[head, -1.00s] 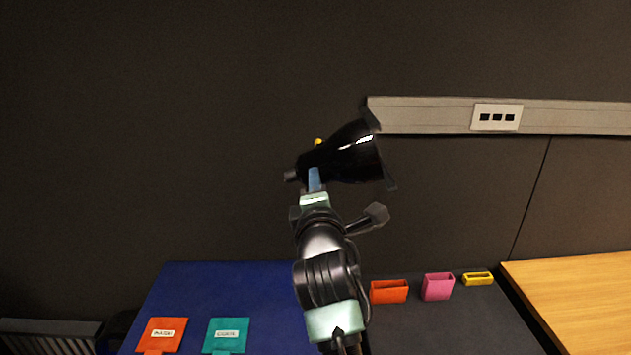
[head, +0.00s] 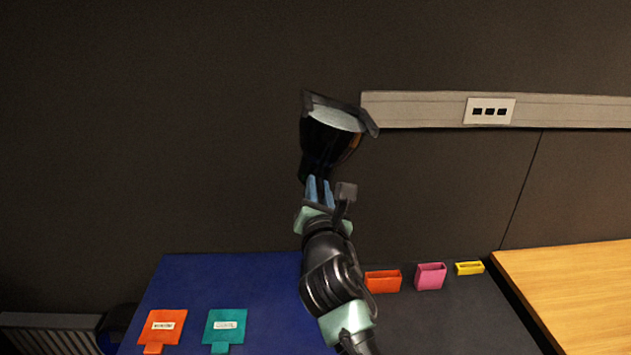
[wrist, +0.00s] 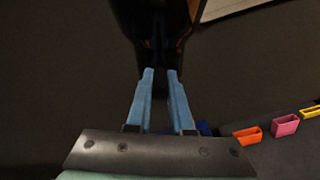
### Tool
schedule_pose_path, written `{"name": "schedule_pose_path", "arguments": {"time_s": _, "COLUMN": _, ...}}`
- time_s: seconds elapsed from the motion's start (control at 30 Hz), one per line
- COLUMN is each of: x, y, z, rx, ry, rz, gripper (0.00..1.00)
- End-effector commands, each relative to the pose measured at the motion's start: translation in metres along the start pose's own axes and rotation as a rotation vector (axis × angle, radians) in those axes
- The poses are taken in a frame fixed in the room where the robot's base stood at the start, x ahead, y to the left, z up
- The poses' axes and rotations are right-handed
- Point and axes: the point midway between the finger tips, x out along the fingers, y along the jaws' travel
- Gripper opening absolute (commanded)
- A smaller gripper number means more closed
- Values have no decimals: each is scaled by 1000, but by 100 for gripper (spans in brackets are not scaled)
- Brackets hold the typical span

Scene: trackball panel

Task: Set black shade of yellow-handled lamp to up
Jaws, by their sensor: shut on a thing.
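The black lamp shade (head: 328,148) is in front of the dark wall, its wide open rim facing up and slightly to the right. Its pale inside shows at the top. My gripper (head: 318,182) is below it, with blue fingers shut on the narrow lower end of the shade. In the wrist view the fingertips (wrist: 160,72) meet the dark neck of the shade (wrist: 157,35), with a narrow dark gap between them. The yellow handle is not visible now. The rest of the lamp is hidden or lost against the dark wall.
A grey rail with a socket plate (head: 490,111) runs along the wall at right, close to the shade's rim. Below are a blue panel (head: 235,275) with orange and teal tags, small orange, pink and yellow holders, and a wooden top (head: 570,290). Space left of the shade is clear.

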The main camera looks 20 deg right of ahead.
Motion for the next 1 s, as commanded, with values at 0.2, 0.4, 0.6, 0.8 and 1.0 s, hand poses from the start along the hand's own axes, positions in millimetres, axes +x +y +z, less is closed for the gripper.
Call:
{"name": "schedule_pose_path", "arguments": {"time_s": 0.2, "x": 0, "y": -6, "z": 0, "rx": -141, "ry": 6, "rz": -9, "gripper": 0}}
{"name": "schedule_pose_path", "arguments": {"time_s": 0.4, "x": 0, "y": -7, "z": 0, "rx": -218, "ry": 5, "rz": -8, "gripper": 0}}
{"name": "schedule_pose_path", "arguments": {"time_s": 0.6, "x": 0, "y": -8, "z": 0, "rx": -249, "ry": 4, "rz": -8, "gripper": 0}}
{"name": "schedule_pose_path", "arguments": {"time_s": 0.8, "x": 0, "y": -8, "z": 0, "rx": -255, "ry": 4, "rz": -8, "gripper": 0}}
{"name": "schedule_pose_path", "arguments": {"time_s": 1.0, "x": 0, "y": -8, "z": 0, "rx": -255, "ry": 4, "rz": -8, "gripper": 0}}
